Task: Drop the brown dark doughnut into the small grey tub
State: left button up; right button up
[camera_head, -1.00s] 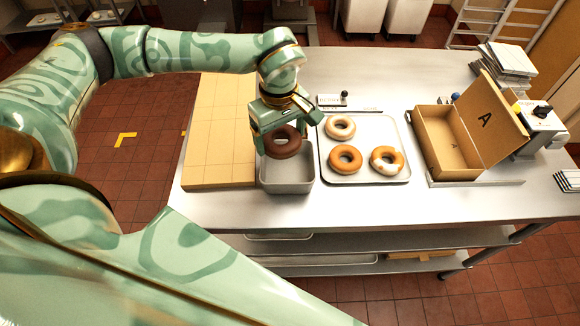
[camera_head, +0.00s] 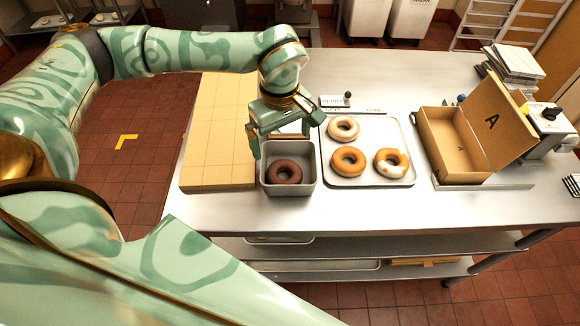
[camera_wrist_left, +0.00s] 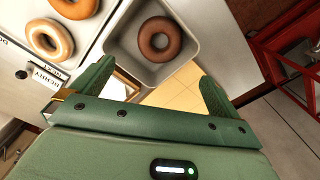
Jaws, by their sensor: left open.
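The dark brown doughnut (camera_head: 284,173) lies inside the small grey tub (camera_head: 313,184), on its floor. The left wrist view also shows the doughnut (camera_wrist_left: 160,39) and the tub (camera_wrist_left: 215,44) just beyond the fingers. My left gripper (camera_head: 283,142) is above the back part of the tub, with its fingers apart and nothing between them. The two fingers also show in the left wrist view (camera_wrist_left: 152,84). My right gripper is not seen.
A tray (camera_head: 369,182) right of the tub holds one pale glazed doughnut (camera_head: 343,128), one brown doughnut (camera_head: 347,162) and one partly white-glazed doughnut (camera_head: 391,163). A tan board (camera_head: 217,130) lies left of the tub. An open cardboard box (camera_head: 450,145) stands farther right.

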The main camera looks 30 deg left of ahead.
pick_arm(q)
notch_tip(320, 180, up, 14)
jog(key=p, duration=0.1)
dwell(0.5)
